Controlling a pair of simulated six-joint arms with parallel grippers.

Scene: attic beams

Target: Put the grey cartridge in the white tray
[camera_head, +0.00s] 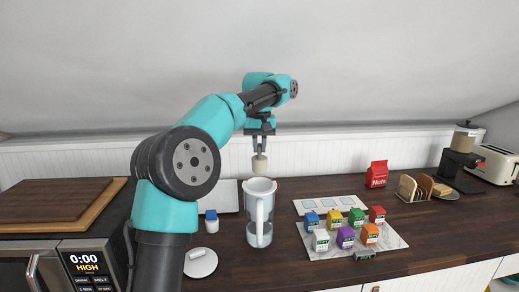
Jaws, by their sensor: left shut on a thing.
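My left gripper (260,151) points straight down and is shut on the top of the grey cartridge (260,165), a short pale greyish-beige cylinder. The cartridge hangs upright just above the mouth of a clear pitcher (260,215) with a white handle. The white tray (229,199) lies flat on the counter to the left of the pitcher, partly hidden behind my left arm. My right gripper is not in view.
A blue-and-white cartridge (211,221) stands before the tray. A round white lid (200,263) lies nearer. Right of the pitcher, several coloured cartons stand on a marble board (392,242). A microwave (80,268) is at left.

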